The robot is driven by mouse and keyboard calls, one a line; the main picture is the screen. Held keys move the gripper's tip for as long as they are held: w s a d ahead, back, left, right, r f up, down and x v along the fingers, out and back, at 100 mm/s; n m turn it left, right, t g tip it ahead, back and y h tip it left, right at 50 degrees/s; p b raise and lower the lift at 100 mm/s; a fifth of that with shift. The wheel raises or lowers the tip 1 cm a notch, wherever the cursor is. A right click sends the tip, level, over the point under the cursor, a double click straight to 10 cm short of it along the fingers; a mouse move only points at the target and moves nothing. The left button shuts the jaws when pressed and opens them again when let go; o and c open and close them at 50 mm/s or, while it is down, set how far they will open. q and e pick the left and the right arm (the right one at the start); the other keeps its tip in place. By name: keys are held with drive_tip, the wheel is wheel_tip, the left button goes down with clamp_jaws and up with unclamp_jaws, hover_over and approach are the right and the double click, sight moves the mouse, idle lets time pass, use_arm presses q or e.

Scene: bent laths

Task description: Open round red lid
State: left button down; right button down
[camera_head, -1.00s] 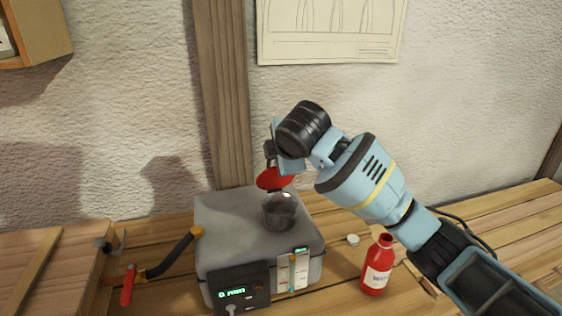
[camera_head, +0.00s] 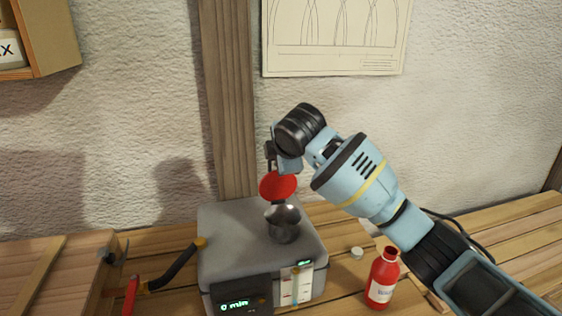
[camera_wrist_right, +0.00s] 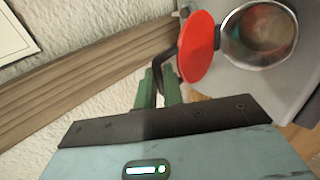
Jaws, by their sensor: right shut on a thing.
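The round red lid (camera_head: 278,186) stands tilted up at the back of a round metal filler opening (camera_head: 283,223) on top of a grey box (camera_head: 235,225). My right gripper (camera_head: 270,160) is shut on the dark handle of the lid, above and behind the opening. In the right wrist view the lid (camera_wrist_right: 197,47) stands on edge beside the uncovered opening (camera_wrist_right: 259,35), whose inside shows. The green fingers of the right gripper (camera_wrist_right: 163,82) are at the dark bent handle (camera_wrist_right: 167,66). My left gripper is not in view.
A red bottle (camera_head: 382,278) and a small white cap (camera_head: 357,253) stand right of the box on the wooden bench (camera_head: 475,222). A black hose (camera_head: 176,266) and a red-handled tool (camera_head: 131,292) lie left. A wooden post (camera_head: 230,100) and wall are behind.

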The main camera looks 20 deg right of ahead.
drive_tip(key=shift+w, duration=0.4)
drive_tip(key=shift+w+f, duration=0.1)
drive_tip(key=shift+w, duration=1.65)
drive_tip(key=c, duration=1.2)
unclamp_jaws()
drive_tip(key=shift+o, duration=0.2)
drive_tip(key=shift+f, duration=0.15)
